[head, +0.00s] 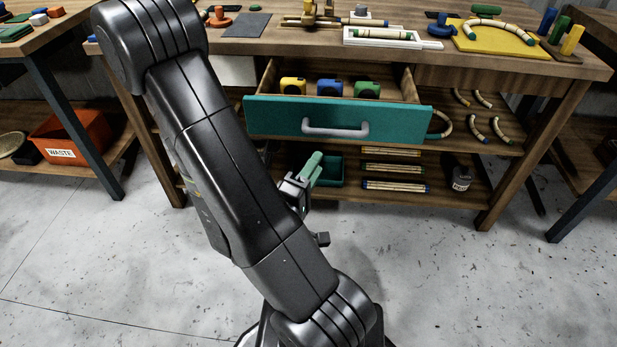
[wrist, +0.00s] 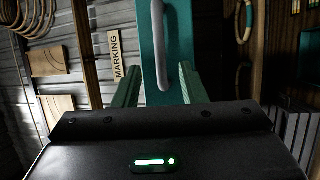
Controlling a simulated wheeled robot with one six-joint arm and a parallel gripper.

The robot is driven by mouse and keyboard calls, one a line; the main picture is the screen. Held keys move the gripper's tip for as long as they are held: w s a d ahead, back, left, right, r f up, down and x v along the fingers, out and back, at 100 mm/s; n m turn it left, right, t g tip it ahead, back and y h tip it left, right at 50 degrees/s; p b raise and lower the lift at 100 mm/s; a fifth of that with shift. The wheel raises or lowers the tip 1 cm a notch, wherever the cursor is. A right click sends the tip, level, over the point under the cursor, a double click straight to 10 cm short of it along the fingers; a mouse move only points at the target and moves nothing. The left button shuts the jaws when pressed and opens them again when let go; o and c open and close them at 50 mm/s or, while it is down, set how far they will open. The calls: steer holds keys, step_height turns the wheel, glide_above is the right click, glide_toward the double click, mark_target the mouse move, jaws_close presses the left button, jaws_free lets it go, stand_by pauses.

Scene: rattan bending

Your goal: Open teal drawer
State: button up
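The teal drawer (head: 270,118) is pulled out from under the middle bench top, with its inside showing. Its grey bar handle (head: 335,130) is on the front. Three tape measures, yellow (head: 292,86), blue (head: 330,88) and green (head: 366,89), sit in it. My gripper (head: 313,160) is below and in front of the handle in the head view, apart from it. In the wrist view, the green fingers of my gripper (wrist: 158,67) stand apart with nothing held between them. The handle (wrist: 158,50) and teal front (wrist: 180,45) appear ahead, between the fingertips.
The wooden bench (head: 455,72) carries a white tray (head: 385,42) and a yellow board (head: 497,42). Its lower shelf holds a green bin (head: 328,172), rattan bundles (head: 391,168) and a dark can (head: 461,179). An orange waste bin (head: 68,143) is left. The floor ahead is clear.

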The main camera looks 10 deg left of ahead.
mark_target(336, 135)
steer(key=shift+v, duration=1.15)
steer(key=shift+w+d, duration=0.1)
steer(key=shift+w, duration=0.05)
steer(key=shift+p+x, duration=0.3)
steer(key=shift+x, duration=6.35)
